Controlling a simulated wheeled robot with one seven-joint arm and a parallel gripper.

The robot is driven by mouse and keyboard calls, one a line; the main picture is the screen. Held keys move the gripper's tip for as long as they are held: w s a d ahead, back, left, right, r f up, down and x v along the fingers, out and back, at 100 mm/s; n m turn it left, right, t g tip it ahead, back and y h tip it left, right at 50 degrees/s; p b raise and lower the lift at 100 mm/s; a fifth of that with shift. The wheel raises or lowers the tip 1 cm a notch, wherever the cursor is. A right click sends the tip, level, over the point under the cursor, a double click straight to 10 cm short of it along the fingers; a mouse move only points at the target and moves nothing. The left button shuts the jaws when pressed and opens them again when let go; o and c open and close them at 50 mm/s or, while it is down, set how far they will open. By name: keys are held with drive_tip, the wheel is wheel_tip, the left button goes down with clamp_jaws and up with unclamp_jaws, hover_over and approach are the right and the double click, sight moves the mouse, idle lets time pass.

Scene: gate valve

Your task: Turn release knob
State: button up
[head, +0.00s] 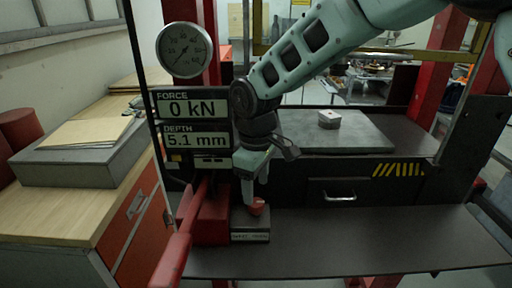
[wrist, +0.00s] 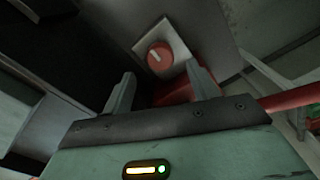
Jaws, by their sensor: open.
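The release knob (head: 257,206) is a small red knob on a grey block, low in front of the display column in the head view. In the wrist view the red knob (wrist: 160,57) has a pale pointer mark and sits on a light square plate (wrist: 173,40). My gripper (head: 257,190) points down just above the knob in the head view. In the wrist view its two fingers (wrist: 160,85) are apart, with the knob beyond the tips and roughly between them. I cannot tell whether a finger touches the knob.
A display (head: 193,108) reads 0 kN and 5.1 mm, with a round gauge (head: 184,50) above it. A red lever (head: 178,245) slants down beside the block. A small pale block (head: 329,119) lies on the grey plate at right. The dark front shelf (head: 380,240) is clear.

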sight(256, 202)
wheel_tip(256, 202, up, 13)
drive_tip(key=b, duration=0.2)
drive_tip(key=shift+f, duration=0.15)
drive_tip(key=shift+s, duration=0.1)
drive_tip(key=s+d+f+m, duration=0.1)
drive_tip(key=s+d+f, duration=0.3)
drive_tip(key=s, duration=0.4)
drive_tip(key=s+d+f+m, duration=0.2)
drive_tip(key=s+d+f, duration=0.2)
drive_tip(key=s, duration=0.4)
drive_tip(key=s+d+f+m, duration=0.1)
drive_tip(key=s+d+f, duration=0.3)
drive_tip(key=s, duration=0.4)
drive_tip(key=shift+s+d+m+y+b, duration=0.2)
drive_tip(key=shift+s+m+y+b, duration=0.1)
drive_tip(key=shift+s+b, duration=0.1)
